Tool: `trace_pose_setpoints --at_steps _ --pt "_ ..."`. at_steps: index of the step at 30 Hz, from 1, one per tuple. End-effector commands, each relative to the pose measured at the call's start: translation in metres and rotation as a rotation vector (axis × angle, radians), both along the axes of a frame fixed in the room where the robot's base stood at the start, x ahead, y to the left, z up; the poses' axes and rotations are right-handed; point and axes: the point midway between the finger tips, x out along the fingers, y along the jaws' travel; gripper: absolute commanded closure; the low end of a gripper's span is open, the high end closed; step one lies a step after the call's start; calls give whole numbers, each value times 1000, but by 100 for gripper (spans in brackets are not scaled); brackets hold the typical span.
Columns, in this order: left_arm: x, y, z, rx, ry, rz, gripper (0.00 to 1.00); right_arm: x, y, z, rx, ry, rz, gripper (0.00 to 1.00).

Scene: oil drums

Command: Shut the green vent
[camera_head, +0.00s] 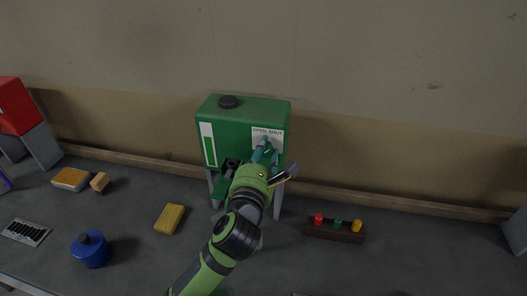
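My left gripper (266,150), with teal fingers, is in front of the drum just below these words, at or very near the vent. The gripper and arm cover the vent's lever, so its setting and any contact are hidden. I cannot tell how far the fingers are apart. My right gripper is not in view.
A red drum (14,108) stands at far left. On the grey bench lie a yellow block (169,219), a blue can (91,250), a sponge-like block (71,179) and a rack with red, green and yellow knobs (334,230). The bench is clear at lower right.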

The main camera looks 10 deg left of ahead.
Motion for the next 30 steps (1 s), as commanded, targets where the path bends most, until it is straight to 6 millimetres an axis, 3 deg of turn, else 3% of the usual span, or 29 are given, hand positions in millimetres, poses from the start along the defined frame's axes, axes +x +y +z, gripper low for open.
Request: trace_pose_setpoints --at_steps 1,14,30 --pt "0 0 7 -2 -14 -2 44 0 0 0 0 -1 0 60" --pt "-7 -1 1 -3 -2 -2 44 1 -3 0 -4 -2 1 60" --pt "-107 -2 2 -3 -3 -3 44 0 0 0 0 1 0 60"
